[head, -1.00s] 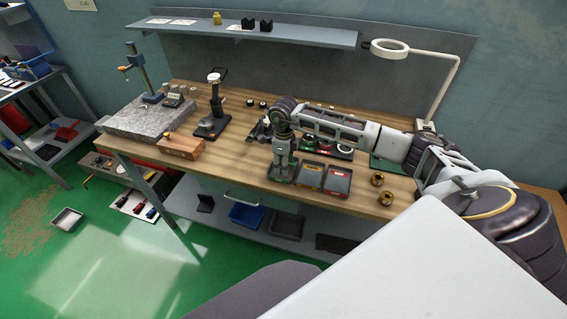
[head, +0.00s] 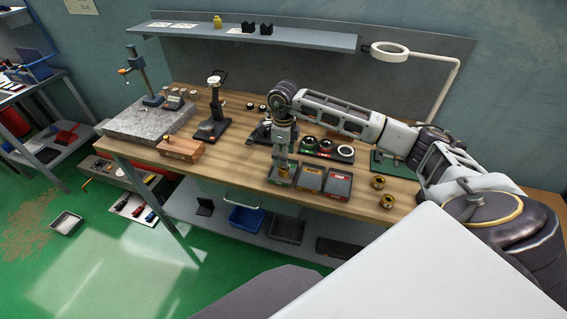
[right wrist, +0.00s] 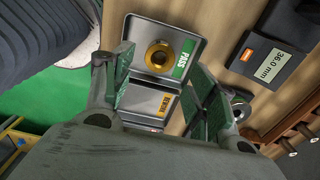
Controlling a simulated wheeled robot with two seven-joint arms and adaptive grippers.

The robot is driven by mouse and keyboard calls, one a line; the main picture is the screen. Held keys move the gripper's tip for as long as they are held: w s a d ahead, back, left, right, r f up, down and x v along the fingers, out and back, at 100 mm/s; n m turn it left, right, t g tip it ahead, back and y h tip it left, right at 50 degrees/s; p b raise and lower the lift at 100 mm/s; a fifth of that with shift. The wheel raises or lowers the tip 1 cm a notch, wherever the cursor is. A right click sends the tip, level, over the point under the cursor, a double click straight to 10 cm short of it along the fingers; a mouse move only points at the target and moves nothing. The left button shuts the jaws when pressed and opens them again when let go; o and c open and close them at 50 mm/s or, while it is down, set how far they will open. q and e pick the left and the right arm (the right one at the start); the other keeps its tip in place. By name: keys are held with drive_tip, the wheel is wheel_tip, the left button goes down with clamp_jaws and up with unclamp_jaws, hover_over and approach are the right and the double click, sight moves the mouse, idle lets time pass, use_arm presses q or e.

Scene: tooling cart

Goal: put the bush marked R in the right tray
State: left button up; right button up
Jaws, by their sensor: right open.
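A brass bush (right wrist: 159,56) lies in the tray labelled PASS (right wrist: 136,38), the leftmost of three small trays in the head view (head: 270,180). No R mark is legible on it. My right gripper (right wrist: 163,82) is open above this tray, its green-padded fingers apart on either side of the bush and not touching it; in the head view the gripper (head: 281,165) hangs over the tray. Next to it are a tray with a yellow label (head: 310,180) and one with a red label (head: 338,185). Two more brass bushes (head: 377,181) (head: 387,200) stand on the bench to the right. My left gripper is out of view.
A black holder with rings (head: 327,149) stands behind the trays, and a block marked 36.0 mm (right wrist: 268,60) shows beside the PASS tray in the wrist view. A lamp (head: 390,49) rises at the back right. Bench around the two bushes is clear.

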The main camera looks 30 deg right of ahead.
wheel_tip(320, 180, up, 6)
drive_tip(key=shift+r+b, duration=0.25)
drive_tip(key=shift+b, duration=0.15)
drive_tip(key=shift+a+f, duration=0.1)
idle(0.6)
